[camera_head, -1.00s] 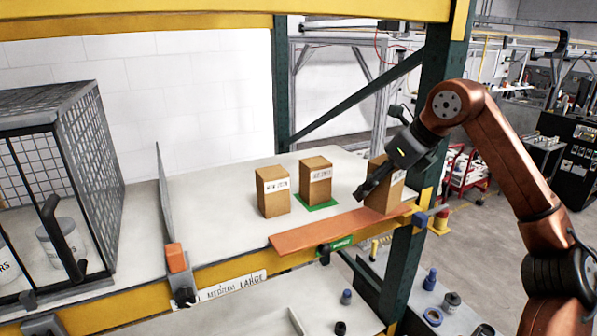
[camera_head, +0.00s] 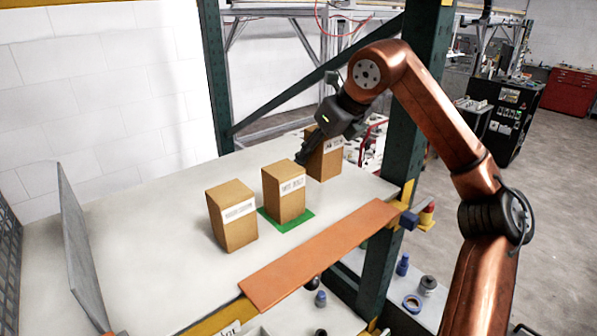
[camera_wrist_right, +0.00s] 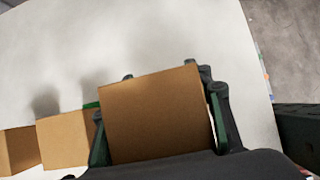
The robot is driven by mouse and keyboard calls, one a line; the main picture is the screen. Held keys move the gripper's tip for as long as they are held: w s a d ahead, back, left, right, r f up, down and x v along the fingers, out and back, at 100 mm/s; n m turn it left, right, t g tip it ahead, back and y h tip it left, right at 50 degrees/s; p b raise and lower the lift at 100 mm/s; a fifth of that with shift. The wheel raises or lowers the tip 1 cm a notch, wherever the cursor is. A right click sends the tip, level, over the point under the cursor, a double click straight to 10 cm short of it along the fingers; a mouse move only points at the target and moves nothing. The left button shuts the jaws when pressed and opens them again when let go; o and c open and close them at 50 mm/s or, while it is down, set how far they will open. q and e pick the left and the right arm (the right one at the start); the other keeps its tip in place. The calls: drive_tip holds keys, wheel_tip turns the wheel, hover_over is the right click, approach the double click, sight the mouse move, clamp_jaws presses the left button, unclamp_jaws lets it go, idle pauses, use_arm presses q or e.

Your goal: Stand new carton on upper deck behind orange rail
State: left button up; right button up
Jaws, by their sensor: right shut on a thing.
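A brown carton with a white label (camera_head: 328,160) is at the back right of the upper deck (camera_head: 140,260), behind the orange rail (camera_head: 320,255). My right gripper (camera_head: 312,152) is shut on it. In the right wrist view the carton (camera_wrist_right: 155,115) sits between the two fingers. The middle carton (camera_head: 284,195) stands on a green mat (camera_head: 300,219). Another carton (camera_head: 233,216) stands to its left. My left gripper is not in view.
A dark green post (camera_head: 400,170) rises at the deck's right end, close to my right arm. A grey divider panel (camera_head: 82,245) stands at the left. The deck between panel and cartons is clear.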

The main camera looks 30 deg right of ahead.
sight(328, 143)
drive_tip(key=shift+s+f, duration=0.5)
drive_tip(key=shift+f, duration=0.1)
drive_tip(key=x, duration=0.4)
drive_tip(key=shift+w, duration=0.55)
drive_tip(key=shift+w+f, duration=0.4)
drive_tip(key=shift+w, duration=0.1)
drive_tip(key=shift+s+r, duration=0.2)
drive_tip(key=shift+s, duration=0.6)
drive_tip(key=shift+s+d, duration=0.1)
drive_tip(key=shift+s, duration=0.4)
drive_tip(key=o, duration=1.2)
drive_tip(key=shift+w+f, duration=0.25)
drive_tip(key=shift+w, duration=0.35)
drive_tip(key=shift+c, duration=0.2)
drive_tip(key=shift+o, duration=1.4)
drive_tip(key=shift+s+r, duration=0.15)
drive_tip(key=shift+s, duration=0.15)
drive_tip(key=shift+w, duration=0.15)
drive_tip(key=shift+r, duration=0.3)
drive_tip(key=v, duration=1)
drive_tip(key=shift+r, duration=0.25)
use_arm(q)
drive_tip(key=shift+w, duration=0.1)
use_arm(e)
drive_tip(key=shift+s+r, duration=0.5)
